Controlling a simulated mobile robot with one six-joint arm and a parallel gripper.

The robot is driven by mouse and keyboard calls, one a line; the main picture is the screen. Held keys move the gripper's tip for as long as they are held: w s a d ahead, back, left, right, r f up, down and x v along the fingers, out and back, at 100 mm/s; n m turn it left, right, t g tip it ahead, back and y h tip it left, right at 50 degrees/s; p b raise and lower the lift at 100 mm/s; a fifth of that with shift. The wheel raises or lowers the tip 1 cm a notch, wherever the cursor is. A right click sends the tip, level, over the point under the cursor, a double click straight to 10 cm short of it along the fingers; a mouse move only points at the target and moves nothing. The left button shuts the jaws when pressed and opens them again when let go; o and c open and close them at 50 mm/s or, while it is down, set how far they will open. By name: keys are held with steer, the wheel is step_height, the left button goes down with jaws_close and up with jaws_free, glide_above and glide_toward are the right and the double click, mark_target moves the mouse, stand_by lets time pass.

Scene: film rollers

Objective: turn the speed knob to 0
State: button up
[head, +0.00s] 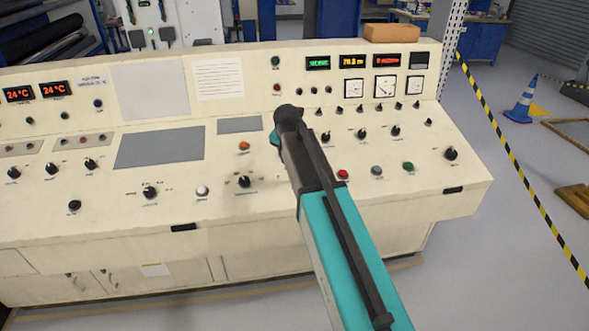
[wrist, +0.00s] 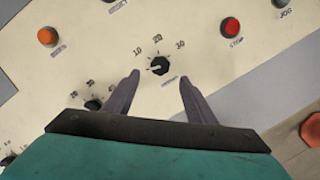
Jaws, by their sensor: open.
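A black round knob (wrist: 159,66) with a scale marked 10, 20 and 30 sits on the cream panel in the wrist view. A light pointer mark seems to lie toward its left side, and the small label below it is too blurred to read. My gripper (wrist: 158,77) is open, with one dark finger on each side of the knob and a visible gap to it. The fingers do not grip it. In the head view my arm covers this part of the console, so the knob and fingertips are hidden there.
A second scaled knob (wrist: 92,104) lies close by my left finger. An orange button (wrist: 47,36) is farther left, and a red STOP button (wrist: 231,26) is to the right. The console (head: 240,225) carries many other knobs and displays. Striped tape (head: 520,180) runs at right.

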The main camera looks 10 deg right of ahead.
steer(key=shift+b+v, duration=0.45)
steer(key=shift+v, duration=2.4)
